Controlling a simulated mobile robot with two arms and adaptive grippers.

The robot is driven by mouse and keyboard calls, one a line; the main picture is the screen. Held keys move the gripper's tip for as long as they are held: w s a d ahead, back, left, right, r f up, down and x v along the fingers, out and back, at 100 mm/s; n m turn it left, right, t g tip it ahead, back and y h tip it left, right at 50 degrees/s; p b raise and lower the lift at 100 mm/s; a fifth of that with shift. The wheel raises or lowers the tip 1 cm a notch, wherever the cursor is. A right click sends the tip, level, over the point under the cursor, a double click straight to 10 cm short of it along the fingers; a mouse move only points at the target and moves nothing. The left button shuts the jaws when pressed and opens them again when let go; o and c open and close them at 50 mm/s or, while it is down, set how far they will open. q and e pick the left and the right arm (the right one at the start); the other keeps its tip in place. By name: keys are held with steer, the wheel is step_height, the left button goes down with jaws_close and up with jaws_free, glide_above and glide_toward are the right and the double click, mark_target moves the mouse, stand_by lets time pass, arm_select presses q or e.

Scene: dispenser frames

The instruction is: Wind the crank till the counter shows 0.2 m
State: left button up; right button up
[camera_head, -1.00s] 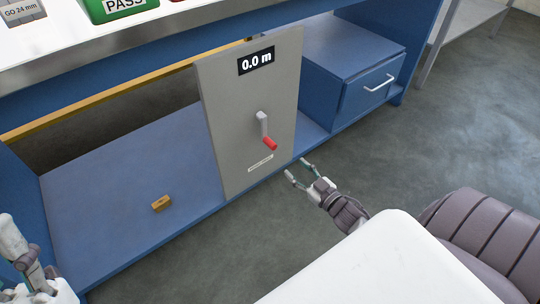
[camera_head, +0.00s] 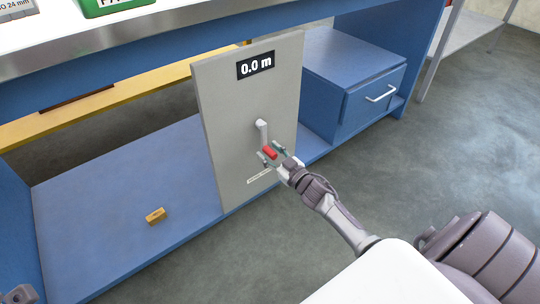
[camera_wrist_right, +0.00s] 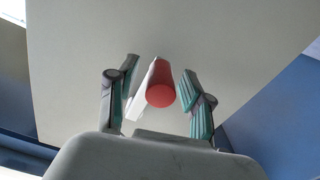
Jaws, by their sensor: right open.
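The crank (camera_head: 261,133) is a pale grey arm hanging down on the front of a grey panel (camera_head: 228,120), with a red handle (camera_head: 269,152) at its lower end. The counter (camera_head: 255,64) near the panel's top reads 0.0 m. My right gripper (camera_head: 272,155) is open at the red handle. In the right wrist view the red handle (camera_wrist_right: 160,88) lies between the two open fingers (camera_wrist_right: 158,95), with gaps on both sides. Only a small part of my left arm (camera_head: 20,296) shows at the bottom left; its fingers are out of view.
The panel stands at the front of a blue bench with a lower shelf (camera_head: 105,200). A small yellow block (camera_head: 155,215) lies on that shelf. A blue drawer unit (camera_head: 365,95) stands right of the panel. The floor in front is clear.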

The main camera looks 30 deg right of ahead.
steer(key=shift+w, duration=0.1)
jaws_close()
steer(key=shift+a, duration=0.15)
stand_by(0.4)
